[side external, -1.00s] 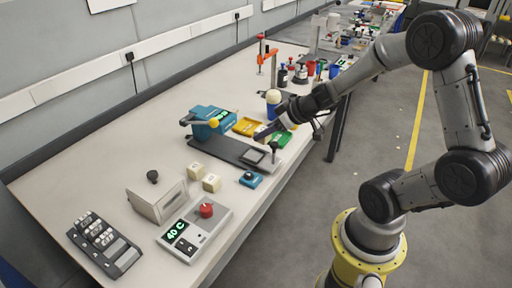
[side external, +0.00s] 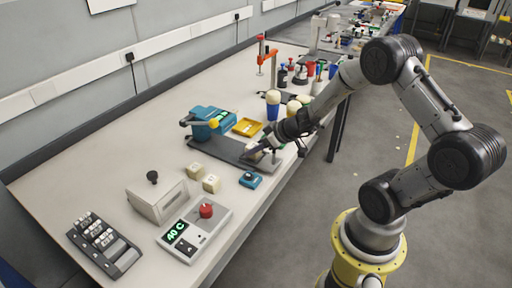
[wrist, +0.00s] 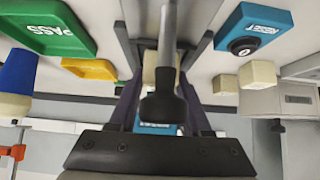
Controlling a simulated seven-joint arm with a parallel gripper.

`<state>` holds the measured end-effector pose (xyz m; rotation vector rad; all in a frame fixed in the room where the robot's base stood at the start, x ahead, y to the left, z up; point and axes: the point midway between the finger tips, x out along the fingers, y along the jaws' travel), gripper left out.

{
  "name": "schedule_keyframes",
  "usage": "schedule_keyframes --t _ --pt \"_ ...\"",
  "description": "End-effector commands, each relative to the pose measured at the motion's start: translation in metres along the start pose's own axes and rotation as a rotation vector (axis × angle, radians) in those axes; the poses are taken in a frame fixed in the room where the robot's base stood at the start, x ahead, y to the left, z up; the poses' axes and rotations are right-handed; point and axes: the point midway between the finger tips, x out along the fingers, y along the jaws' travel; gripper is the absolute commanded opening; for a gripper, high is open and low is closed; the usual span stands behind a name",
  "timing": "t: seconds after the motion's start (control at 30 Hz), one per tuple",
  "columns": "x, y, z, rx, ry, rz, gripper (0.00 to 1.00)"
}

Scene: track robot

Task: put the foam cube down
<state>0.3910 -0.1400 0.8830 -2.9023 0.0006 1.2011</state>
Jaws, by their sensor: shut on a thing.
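My gripper (side external: 258,151) is low over the dark track plate (side external: 218,150) in the side view. In the wrist view my gripper (wrist: 160,82) is shut on a cream foam cube (wrist: 149,72), partly hidden behind a black-knobbed lever (wrist: 164,105). In the side view the held cube is too small and covered to make out. I cannot tell whether it touches the plate. Two other cream cubes (side external: 195,170) and (side external: 211,184) sit on the table left of the gripper.
The lever stands close to my wrist. A blue button box (side external: 250,180) is in front, a teal device (side external: 208,122) behind, and a yellow tray (side external: 248,127) and green PASS tray (wrist: 47,27) are close by. A blue holder with a cream ball (side external: 272,104) stands behind.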

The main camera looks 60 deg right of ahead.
Motion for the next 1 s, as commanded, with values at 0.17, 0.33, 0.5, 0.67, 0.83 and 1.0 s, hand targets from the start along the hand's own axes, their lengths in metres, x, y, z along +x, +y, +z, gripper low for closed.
schedule_keyframes --t 0.17,0.33,0.5,0.67,0.83,1.0 --pt "0.002 0.0 0.003 0.0 0.0 0.0 0.0" --pt "0.002 0.0 0.003 0.0 -0.001 0.0 0.75" --pt "0.002 0.0 0.003 0.0 -0.001 0.0 0.78" --pt "0.002 0.0 0.002 0.0 -0.001 0.0 0.78" --pt "-0.008 0.001 -0.001 -0.002 0.001 0.002 0.78" --pt "-0.04 0.001 -0.002 -0.001 0.003 0.004 0.78"
